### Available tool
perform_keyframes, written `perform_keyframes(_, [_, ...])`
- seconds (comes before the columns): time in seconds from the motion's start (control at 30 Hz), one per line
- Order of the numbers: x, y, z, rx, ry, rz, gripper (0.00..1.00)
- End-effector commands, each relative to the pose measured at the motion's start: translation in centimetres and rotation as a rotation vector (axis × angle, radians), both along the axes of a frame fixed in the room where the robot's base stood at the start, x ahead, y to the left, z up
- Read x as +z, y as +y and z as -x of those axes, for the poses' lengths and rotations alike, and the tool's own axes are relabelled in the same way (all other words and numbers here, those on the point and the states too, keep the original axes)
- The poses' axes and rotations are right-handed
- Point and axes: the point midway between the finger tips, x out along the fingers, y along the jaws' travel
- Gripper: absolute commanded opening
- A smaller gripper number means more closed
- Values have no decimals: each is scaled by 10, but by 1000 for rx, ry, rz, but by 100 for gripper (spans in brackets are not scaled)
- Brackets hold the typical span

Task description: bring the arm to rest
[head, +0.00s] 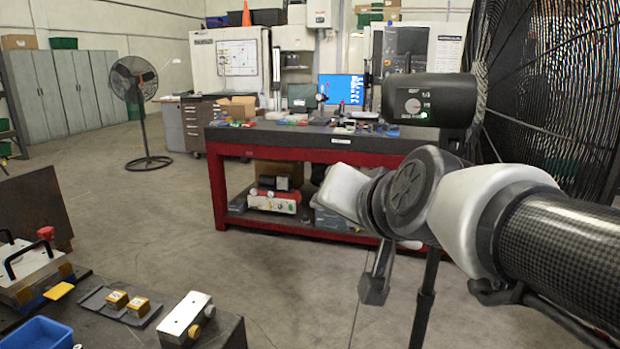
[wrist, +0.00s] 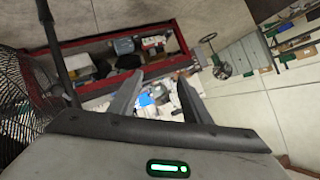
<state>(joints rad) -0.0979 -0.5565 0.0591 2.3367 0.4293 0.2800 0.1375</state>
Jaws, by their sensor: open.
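My arm (head: 555,230) reaches in from the right edge of the head view, its white and dark wrist joints bent in front of the red workbench. In the head view only a grey finger of my gripper (head: 375,285) shows below the wrist, over open floor. In the wrist view both fingers of my gripper (wrist: 158,92) stand apart with nothing held between them. The gripper touches nothing that I can see.
The red-framed workbench (head: 218,190) stands behind the arm.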

Motion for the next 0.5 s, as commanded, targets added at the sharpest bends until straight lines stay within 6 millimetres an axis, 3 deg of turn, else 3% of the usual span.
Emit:
perform_keyframes(0.1, [-58, -31, 53, 74, 187, 205, 44])
perform_keyframes(0.33, [-133, -95, 152, 152, 522, 484, 44])
perform_keyframes(0.37, [-123, -99, 159, 157, 546, 501, 44])
perform_keyframes(0.4, [-94, -97, 155, 158, 536, 496, 44])
perform_keyframes(0.5, [-60, -96, 154, 158, 535, 493, 44])
